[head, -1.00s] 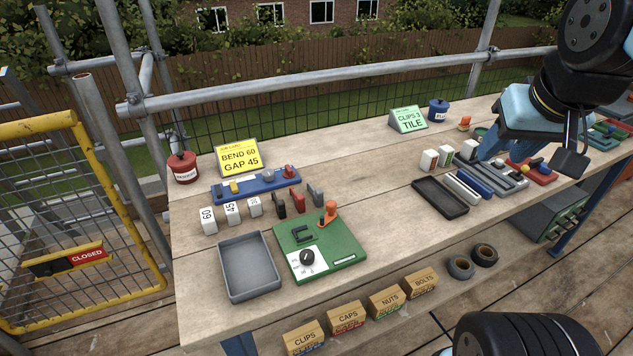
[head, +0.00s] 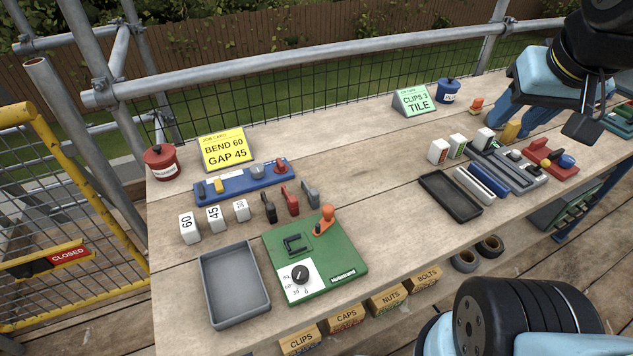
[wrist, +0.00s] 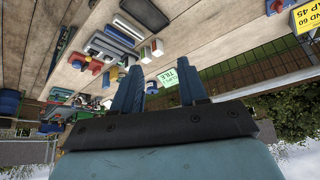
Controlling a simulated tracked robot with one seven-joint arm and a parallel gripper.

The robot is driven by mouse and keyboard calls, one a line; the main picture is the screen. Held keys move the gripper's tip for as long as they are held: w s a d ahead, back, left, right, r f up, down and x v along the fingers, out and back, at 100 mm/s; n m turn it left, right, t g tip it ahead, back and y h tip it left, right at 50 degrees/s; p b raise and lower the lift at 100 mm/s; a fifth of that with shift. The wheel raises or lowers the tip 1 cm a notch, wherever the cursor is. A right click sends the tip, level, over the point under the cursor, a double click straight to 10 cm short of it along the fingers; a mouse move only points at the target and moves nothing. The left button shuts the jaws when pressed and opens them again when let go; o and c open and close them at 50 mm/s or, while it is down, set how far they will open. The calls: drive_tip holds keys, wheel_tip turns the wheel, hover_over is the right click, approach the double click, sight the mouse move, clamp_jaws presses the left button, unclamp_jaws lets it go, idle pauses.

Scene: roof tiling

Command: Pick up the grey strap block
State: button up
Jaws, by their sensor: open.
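A small upright grey piece (head: 310,194) stands on the bench at the right end of a row with a black piece (head: 268,207) and a red piece (head: 290,199); it fits the grey strap block best, though no label shows. It stands behind the green bending board (head: 345,262). My gripper (head: 510,108) is far to the right, above the bench's right half, partly hidden by its own body. In the wrist view my gripper (wrist: 160,88) shows two blue fingers apart with nothing between them. I cannot make out the grey piece in the wrist view.
White blocks numbered 60, 45 and 30 (head: 215,220) stand left of the row. A blue rack (head: 240,184) lies behind it, a grey tray (head: 234,285) in front. White-topped blocks (head: 438,151) and a black tray (head: 450,198) are nearer my gripper. The bench's middle is clear.

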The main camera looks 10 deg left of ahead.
drive_tip(key=shift+o, duration=0.5)
drive_tip(key=shift+d, duration=0.1)
drive_tip(key=shift+o, duration=0.3)
drive_tip(key=shift+w, duration=0.2)
drive_tip(key=n+g, duration=0.6)
hover_over(314, 190)
wheel_tip(314, 190, down, 18)
drive_tip(key=f, duration=0.1)
wheel_tip(314, 190, down, 13)
drive_tip(key=shift+f, duration=0.1)
clamp_jaws()
